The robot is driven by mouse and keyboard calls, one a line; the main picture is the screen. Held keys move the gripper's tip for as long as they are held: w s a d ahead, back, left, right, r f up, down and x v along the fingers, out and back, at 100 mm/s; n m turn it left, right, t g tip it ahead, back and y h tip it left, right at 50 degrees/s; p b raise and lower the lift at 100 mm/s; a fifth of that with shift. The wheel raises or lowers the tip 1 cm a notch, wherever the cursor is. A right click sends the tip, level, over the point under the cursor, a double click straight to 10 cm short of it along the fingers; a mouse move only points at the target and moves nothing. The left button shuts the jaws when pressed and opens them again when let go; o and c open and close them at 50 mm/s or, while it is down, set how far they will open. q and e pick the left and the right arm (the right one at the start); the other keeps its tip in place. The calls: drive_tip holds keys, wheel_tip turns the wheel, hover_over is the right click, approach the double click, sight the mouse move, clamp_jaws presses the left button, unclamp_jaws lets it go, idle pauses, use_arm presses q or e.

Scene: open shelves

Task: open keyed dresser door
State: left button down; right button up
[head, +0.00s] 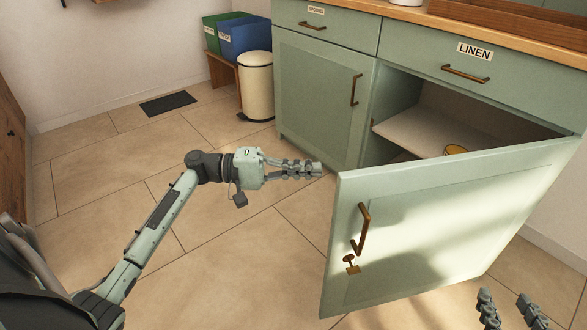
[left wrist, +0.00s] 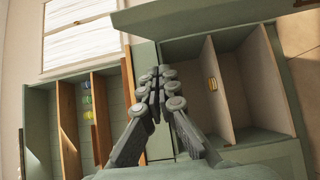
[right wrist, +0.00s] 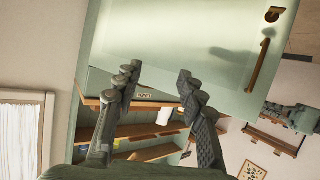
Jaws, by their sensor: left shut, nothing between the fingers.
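The green dresser (head: 312,95) stands at the back with its right door (head: 440,215) swung wide open toward me. The door carries a bronze handle (head: 362,230) and a bronze key (head: 351,264) in its lock below. In the right wrist view the door (right wrist: 190,40) shows close up with its handle (right wrist: 260,65) and key (right wrist: 272,14). My left gripper (head: 315,168) is shut and empty, left of the door's free edge. My right gripper (head: 510,300) is open and empty at the lower right, on the near side of the door, apart from handle and key.
Inside the open cupboard are a shelf (head: 430,130) and a yellow item (head: 456,149), partly hidden by the door. The dresser's left door (head: 315,100) is closed, as is the LINEN drawer (head: 490,85). A cream bin (head: 256,90) stands at the back. The floor at left is clear.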

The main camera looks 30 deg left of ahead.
use_arm(q)
drive_tip(key=s+d, duration=0.1)
drive_tip(key=d, duration=0.5)
drive_tip(key=shift+p, duration=0.4)
use_arm(e)
drive_tip(key=shift+s+d+f+g+h, duration=0.2)
drive_tip(key=shift+s+d+f+g, duration=0.15)
drive_tip(key=shift+d+f, duration=0.25)
drive_tip(key=shift+s+d+f+g+h, duration=0.25)
drive_tip(key=shift+d+f+g, duration=0.15)
drive_tip(key=shift+f, duration=0.25)
drive_tip(key=shift+s+d+f+g+h, duration=0.15)
drive_tip(key=shift+s+d+f+g, duration=0.2)
drive_tip(key=shift+d+f, duration=0.25)
drive_tip(key=shift+a, duration=0.1)
use_arm(q)
drive_tip(key=shift+d, duration=0.1)
